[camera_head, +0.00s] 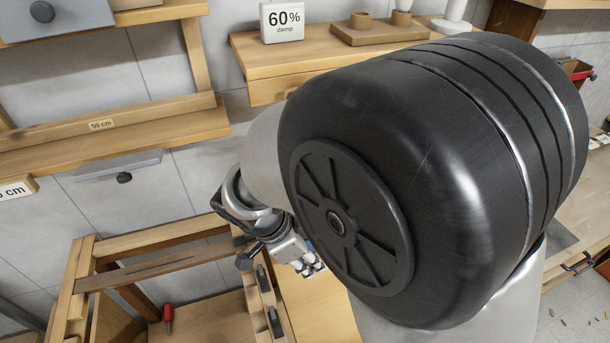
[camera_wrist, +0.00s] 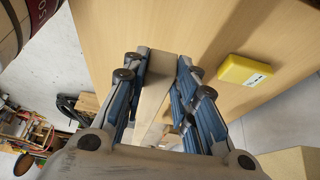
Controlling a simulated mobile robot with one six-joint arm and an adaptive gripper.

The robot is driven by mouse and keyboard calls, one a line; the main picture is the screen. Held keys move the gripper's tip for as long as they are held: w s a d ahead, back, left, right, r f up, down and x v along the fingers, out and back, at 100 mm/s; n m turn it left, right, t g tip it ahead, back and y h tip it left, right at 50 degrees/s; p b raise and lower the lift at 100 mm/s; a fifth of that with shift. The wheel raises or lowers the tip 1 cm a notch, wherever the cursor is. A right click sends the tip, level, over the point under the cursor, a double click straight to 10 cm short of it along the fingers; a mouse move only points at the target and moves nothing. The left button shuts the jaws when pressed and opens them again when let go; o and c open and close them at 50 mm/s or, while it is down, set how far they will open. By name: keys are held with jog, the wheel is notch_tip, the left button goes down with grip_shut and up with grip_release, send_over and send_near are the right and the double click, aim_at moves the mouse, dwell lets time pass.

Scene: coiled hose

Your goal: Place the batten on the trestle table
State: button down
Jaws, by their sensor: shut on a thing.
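In the wrist view, my gripper (camera_wrist: 164,66) is shut on the batten (camera_wrist: 156,92), a pale straight wooden bar running lengthwise between the blue-padded fingers. Beyond the fingertips is a smooth light wooden tabletop (camera_wrist: 205,25), which seems to be the trestle table; its legs do not show. I cannot tell whether the batten touches it. In the head view, my gripper (camera_head: 308,262) is partly hidden behind my large dark arm joint, and the batten cannot be made out. A light wooden surface (camera_head: 325,312) lies below the gripper there.
A yellow block (camera_wrist: 243,70) lies on the tabletop, right of the fingers. A dark red cylindrical thing (camera_wrist: 12,30) is at the upper left. In the head view, a wooden frame (camera_head: 75,290) stands at lower left, with shelves (camera_head: 110,140) on the wall above it.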

notch_tip(320, 180, down, 12)
jog(key=b, duration=0.3)
jog(key=shift+a+f, duration=0.1)
jog(key=c, duration=1.3)
grip_release()
jog(key=p+v, duration=0.4)
jog(key=v, duration=0.8)
jog(key=s+d+r+n+t+y, duration=0.3)
jog(key=s+d+r+n+y, duration=0.1)
jog(key=s+d+r+n, duration=0.8)
jog(key=shift+d+r+n+y, duration=0.3)
jog(key=shift+d+r+n, duration=1.1)
jog(key=shift+d+r, duration=0.55)
jog(key=shift+s+a+r, duration=0.1)
jog(key=shift+s+a, duration=0.05)
